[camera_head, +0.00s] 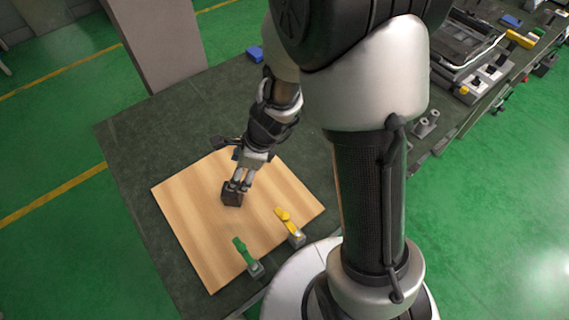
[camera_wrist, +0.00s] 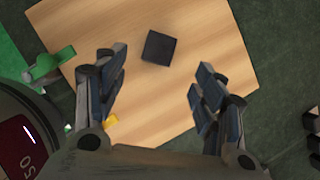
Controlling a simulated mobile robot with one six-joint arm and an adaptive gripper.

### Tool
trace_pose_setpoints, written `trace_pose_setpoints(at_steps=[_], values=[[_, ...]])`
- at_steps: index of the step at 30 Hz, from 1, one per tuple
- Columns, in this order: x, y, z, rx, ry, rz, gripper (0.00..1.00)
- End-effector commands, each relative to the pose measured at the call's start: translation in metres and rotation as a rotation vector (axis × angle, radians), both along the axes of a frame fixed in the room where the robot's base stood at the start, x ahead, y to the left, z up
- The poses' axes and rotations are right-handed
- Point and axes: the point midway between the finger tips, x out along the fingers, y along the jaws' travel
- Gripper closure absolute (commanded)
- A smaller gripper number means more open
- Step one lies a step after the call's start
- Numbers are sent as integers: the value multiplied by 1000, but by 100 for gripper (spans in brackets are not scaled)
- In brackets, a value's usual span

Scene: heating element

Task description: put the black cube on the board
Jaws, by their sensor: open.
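The black cube (camera_wrist: 159,47) lies on the wooden board (camera_wrist: 190,17) in the wrist view, seen between and beyond my fingertips. My gripper (camera_wrist: 158,75) is open, its fingers on either side with a gap between them and the cube. In the head view the cube (camera_head: 232,193) shows on the board (camera_head: 190,222), just below the fingertips of my gripper (camera_head: 240,184). The fingers partly overlap the cube's upper edge there. Whether they touch it cannot be told.
A green clamp (camera_head: 246,255) and a yellow clamp (camera_head: 289,225) hold the board's front edge. A blue block (camera_head: 255,54) lies at the table's back. Equipment (camera_head: 470,50) stands at the right. The board's left part is clear.

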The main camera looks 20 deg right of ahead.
Motion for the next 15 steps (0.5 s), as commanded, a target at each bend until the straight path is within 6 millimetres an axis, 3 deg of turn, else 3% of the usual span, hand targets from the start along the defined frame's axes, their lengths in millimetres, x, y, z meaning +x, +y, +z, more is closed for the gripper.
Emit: trace_pose_setpoints(at_steps=[5,9,15], values=[[-13,6,73,-60,-199,376,36],[-47,0,131,-182,-367,773,36],[-106,-28,186,-439,-518,1303,36]])
